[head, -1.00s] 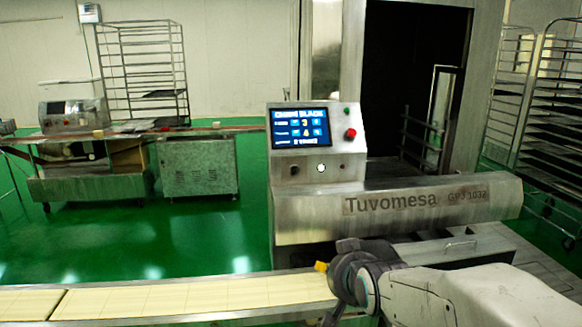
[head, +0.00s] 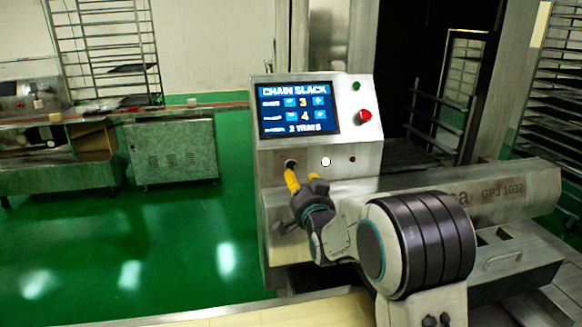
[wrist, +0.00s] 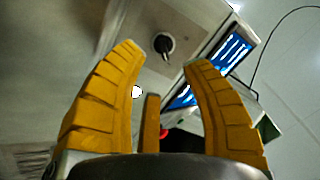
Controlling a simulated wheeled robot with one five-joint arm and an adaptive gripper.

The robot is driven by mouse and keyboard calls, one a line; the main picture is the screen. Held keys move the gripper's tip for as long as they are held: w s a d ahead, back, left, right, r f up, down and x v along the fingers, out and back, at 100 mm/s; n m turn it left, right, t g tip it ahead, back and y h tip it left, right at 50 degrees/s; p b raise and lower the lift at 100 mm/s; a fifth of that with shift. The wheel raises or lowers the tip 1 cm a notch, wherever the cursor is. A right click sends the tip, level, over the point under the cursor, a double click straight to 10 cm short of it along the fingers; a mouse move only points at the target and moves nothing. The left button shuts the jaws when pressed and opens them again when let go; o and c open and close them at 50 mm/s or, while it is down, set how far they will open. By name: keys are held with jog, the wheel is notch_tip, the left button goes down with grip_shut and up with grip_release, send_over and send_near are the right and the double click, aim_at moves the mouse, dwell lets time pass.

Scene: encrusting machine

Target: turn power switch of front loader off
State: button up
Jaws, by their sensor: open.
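The front loader (head: 375,175) is a grey metal machine with a sloped control panel. A small dark rotary switch (head: 290,163) sits at the lower left of that panel, below the lit screen (head: 300,109). In the wrist view the switch (wrist: 164,45) is a black knob on a metal plate, just beyond and between my fingertips. My gripper (head: 303,178) has yellow fingers and is right in front of the switch in the head view, partly covering the area below it. In the wrist view my gripper (wrist: 163,58) is open and empty, with no clear contact with the knob.
A white round button (head: 326,161) and a small dark red one (head: 352,159) are right of the switch. A green button (head: 356,86) and a red button (head: 365,116) are higher up. A conveyor belt (head: 270,314) runs along the front. Green floor at left is clear.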

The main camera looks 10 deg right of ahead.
aim_at(293, 169)
jog(key=shift+w+p, duration=1.05)
jog(key=shift+w, duration=2.55)
jog(key=shift+c, duration=0.4)
grip_shut()
